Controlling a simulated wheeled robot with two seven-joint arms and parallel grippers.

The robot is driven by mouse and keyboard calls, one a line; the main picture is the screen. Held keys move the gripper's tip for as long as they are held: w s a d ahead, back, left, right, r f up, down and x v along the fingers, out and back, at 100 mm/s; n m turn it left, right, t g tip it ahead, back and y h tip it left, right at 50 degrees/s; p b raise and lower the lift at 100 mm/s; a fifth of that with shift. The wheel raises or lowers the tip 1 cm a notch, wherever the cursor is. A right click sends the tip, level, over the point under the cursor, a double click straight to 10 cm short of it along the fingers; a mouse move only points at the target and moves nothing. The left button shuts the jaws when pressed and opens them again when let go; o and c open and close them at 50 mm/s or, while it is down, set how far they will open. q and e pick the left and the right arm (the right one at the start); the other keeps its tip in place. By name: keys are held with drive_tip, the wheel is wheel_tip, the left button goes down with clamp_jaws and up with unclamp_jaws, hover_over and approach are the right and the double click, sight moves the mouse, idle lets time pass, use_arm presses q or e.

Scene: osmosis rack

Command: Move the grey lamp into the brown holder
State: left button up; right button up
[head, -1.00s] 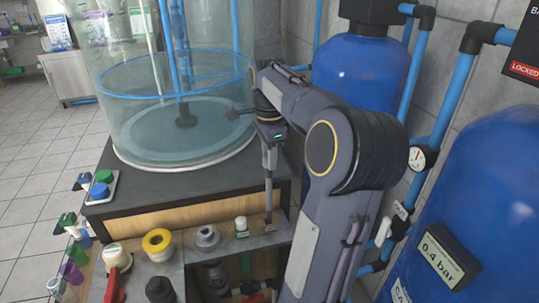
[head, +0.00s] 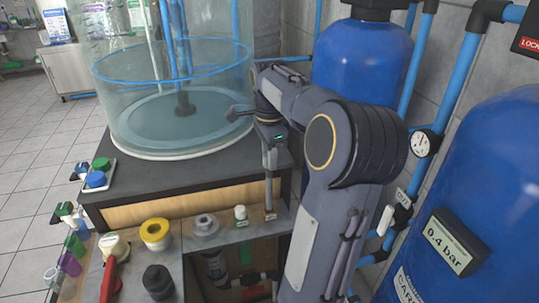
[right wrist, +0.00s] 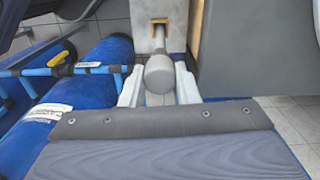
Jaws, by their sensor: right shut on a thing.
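My right gripper (head: 270,150) hangs pointing down above the shelf below the clear tank. In the right wrist view its two white fingers (right wrist: 159,88) are shut on the grey lamp (right wrist: 160,72), a rounded grey body with a narrower stem. The lamp also shows in the head view as a slim upright grey piece (head: 269,180) under my gripper. Its lower end is close to a small brown piece on the shelf, seemingly the brown holder (head: 270,215). In the right wrist view a brown slot (right wrist: 160,21) lies beyond the lamp's stem. I cannot tell whether they touch. My left gripper is out of view.
On the shelf stand a small white-capped item (head: 240,213), a grey flanged ring (head: 205,224), a yellow ring (head: 155,231) and a black cap (head: 158,280). The clear tank (head: 180,100) stands behind. Blue vessels (head: 365,60) and pipes crowd the right.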

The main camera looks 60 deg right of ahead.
drive_tip(key=b, duration=0.4)
hover_over(269, 202)
drive_tip(key=shift+w+d+f, duration=0.1)
drive_tip(key=shift+d+f, duration=0.05)
drive_tip(key=shift+f, duration=1)
drive_tip(key=shift+w+d+f, duration=0.1)
drive_tip(key=shift+d+f, duration=0.05)
drive_tip(key=shift+f, duration=1.05)
drive_tip(key=shift+w+d+f, duration=0.1)
drive_tip(key=shift+d+f, duration=0.05)
drive_tip(key=shift+f, duration=1)
drive_tip(key=shift+f, duration=0.1)
drive_tip(key=shift+f+b, duration=1.4)
drive_tip(key=shift+f, duration=0.35)
drive_tip(key=shift+f+b, duration=0.95)
drive_tip(key=shift+f, duration=0.7)
drive_tip(key=shift+f, duration=0.25)
drive_tip(key=shift+f+b, duration=0.8)
drive_tip(key=shift+f, duration=0.35)
drive_tip(key=o, duration=1.3)
drive_tip(key=shift+c, duration=0.2)
